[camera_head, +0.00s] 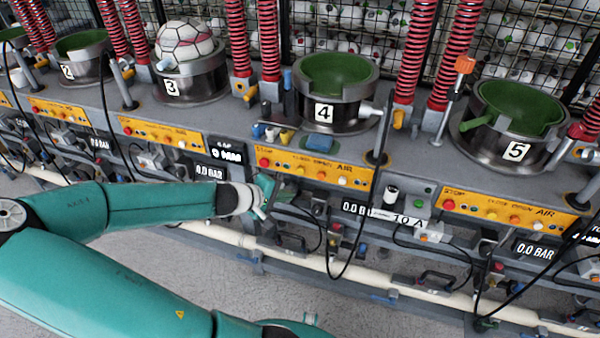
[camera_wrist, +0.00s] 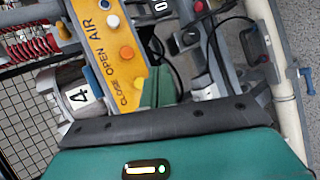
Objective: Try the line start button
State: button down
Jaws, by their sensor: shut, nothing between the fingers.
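No label reading "line start" is legible in either view. A small green button (camera_head: 420,203) sits on a grey block between the station 4 and station 5 panels. Station 4's orange panel (camera_head: 315,170) carries a red stop button (camera_head: 264,162), yellow and orange buttons and a white one. In the wrist view this panel (camera_wrist: 103,50) appears turned, with its orange button (camera_wrist: 126,54) and white button (camera_wrist: 113,20) visible. My gripper (camera_head: 264,194) is shut and empty, in front of and below the left part of the station 4 panel; its teal fingers (camera_wrist: 157,88) also show in the wrist view.
A black-and-white knob (camera_head: 391,194) stands left of the green button. Black cables (camera_head: 330,262) hang below the panels. Numbered press cups stand behind, and cup 3 holds a ball (camera_head: 184,41).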

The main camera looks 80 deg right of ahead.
jog(key=d, duration=0.6)
jog(key=shift+s+d, duration=0.15)
jog(key=shift+s, duration=0.15)
jog(key=shift+d, duration=0.15)
dwell(1.6)
jog(key=shift+d, duration=0.3)
jog(key=shift+s+d, duration=0.1)
jog(key=shift+d, duration=0.35)
dwell(0.7)
jog(key=shift+a, duration=0.9)
jog(key=shift+a, duration=0.1)
jog(key=a, duration=0.4)
jog(key=shift+w+a, duration=0.3)
jog(key=shift+a, duration=0.1)
